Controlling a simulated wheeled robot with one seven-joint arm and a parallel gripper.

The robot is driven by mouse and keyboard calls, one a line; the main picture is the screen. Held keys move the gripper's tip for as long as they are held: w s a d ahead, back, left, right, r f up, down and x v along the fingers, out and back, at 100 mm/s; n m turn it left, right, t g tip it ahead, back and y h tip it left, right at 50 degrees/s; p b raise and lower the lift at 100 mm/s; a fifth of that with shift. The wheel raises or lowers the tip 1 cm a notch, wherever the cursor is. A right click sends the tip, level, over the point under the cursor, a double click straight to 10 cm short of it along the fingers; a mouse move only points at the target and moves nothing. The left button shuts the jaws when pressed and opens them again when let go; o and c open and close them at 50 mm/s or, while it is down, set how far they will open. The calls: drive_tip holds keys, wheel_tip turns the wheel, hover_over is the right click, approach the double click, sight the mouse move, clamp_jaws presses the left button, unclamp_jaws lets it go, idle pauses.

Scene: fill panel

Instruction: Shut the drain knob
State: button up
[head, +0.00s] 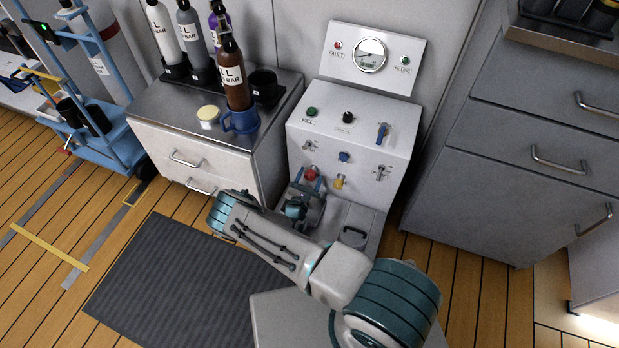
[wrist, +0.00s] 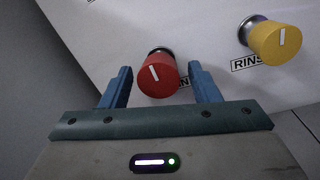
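The red knob (wrist: 157,74) stands on the white panel face, with a white mark that leans to the left. Its label is mostly hidden behind it and my finger, so only the end of the word shows. In the head view the red knob (head: 311,174) is at the lower left of the fill panel (head: 352,140). My gripper (wrist: 160,88) is open, with one blue finger on each side of the red knob. Gaps show between the knob and both fingers. In the head view my gripper (head: 308,182) is in front of the panel's lower left.
A yellow knob (wrist: 275,41) labelled RINSE sits right of the red one; it also shows in the head view (head: 340,182). A blue knob (head: 344,157) and small toggles are above. A steel-topped cabinet (head: 160,100) with bottles stands left of the panel. Grey drawers (head: 520,150) stand right.

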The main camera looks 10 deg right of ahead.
drive_tip(key=p+v, duration=0.3)
drive_tip(key=v, duration=1)
drive_tip(key=shift+s, duration=0.4)
drive_tip(key=shift+a, duration=0.15)
